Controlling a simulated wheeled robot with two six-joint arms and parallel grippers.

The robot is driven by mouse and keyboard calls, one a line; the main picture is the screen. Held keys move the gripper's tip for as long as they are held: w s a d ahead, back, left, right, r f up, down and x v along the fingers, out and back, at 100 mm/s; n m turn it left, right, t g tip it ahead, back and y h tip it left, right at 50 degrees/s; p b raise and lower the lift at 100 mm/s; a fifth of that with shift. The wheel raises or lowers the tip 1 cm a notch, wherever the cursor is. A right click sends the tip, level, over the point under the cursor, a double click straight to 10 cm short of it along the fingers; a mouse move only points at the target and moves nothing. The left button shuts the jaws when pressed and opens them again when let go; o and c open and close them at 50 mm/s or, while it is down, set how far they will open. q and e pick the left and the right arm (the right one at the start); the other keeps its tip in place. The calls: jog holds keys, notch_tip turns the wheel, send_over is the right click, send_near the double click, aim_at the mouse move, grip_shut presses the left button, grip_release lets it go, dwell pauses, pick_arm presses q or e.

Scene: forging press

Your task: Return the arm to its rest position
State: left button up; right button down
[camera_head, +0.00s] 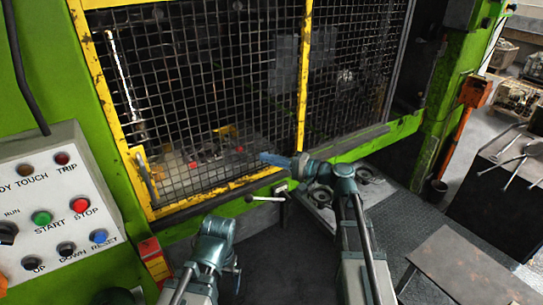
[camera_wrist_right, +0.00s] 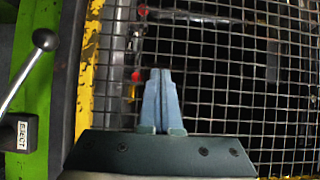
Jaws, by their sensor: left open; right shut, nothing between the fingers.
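My right arm (camera_head: 345,185) reaches up from the bottom of the head view and bends left at its wrist. Its gripper (camera_head: 268,158) points left in front of the press's mesh guard (camera_head: 215,90), near the guard's lower edge. In the right wrist view the two blue-grey fingers (camera_wrist_right: 161,100) are together and hold nothing, with the mesh behind them. I cannot tell whether they touch it. My left arm (camera_head: 215,235) is folded low at the bottom centre; its fingers do not show.
A yellow frame (camera_head: 112,110) borders the mesh. A ball-ended lever (camera_head: 268,198) juts out below the guard, and a lever with an EJECT label (camera_wrist_right: 42,42) shows in the wrist view. A control panel (camera_head: 55,205) is at left. A bench (camera_head: 470,272) and a tool table (camera_head: 500,190) are at right.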

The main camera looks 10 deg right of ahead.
jog(key=shift+d, duration=0.1)
jog(key=s+a+f+n+g+h+b, duration=0.1)
jog(key=s+a+f+n+g+h, duration=0.25)
jog(key=s+a+f, duration=0.35)
jog(key=s+a+f+n+g+h+b, duration=0.1)
jog(key=s+a+f+n+g+h, duration=0.15)
jog(key=s+a+f+g, duration=0.5)
jog(key=s+d+f+n+h+b, duration=0.2)
jog(key=s+d+f+n+h, duration=0.2)
jog(key=s+d+f+h, duration=0.4)
jog(key=shift+s+d+f+n+t+h+b, duration=0.35)
jog(key=shift+s+f+h, duration=0.9)
jog(key=shift+f, duration=0.7)
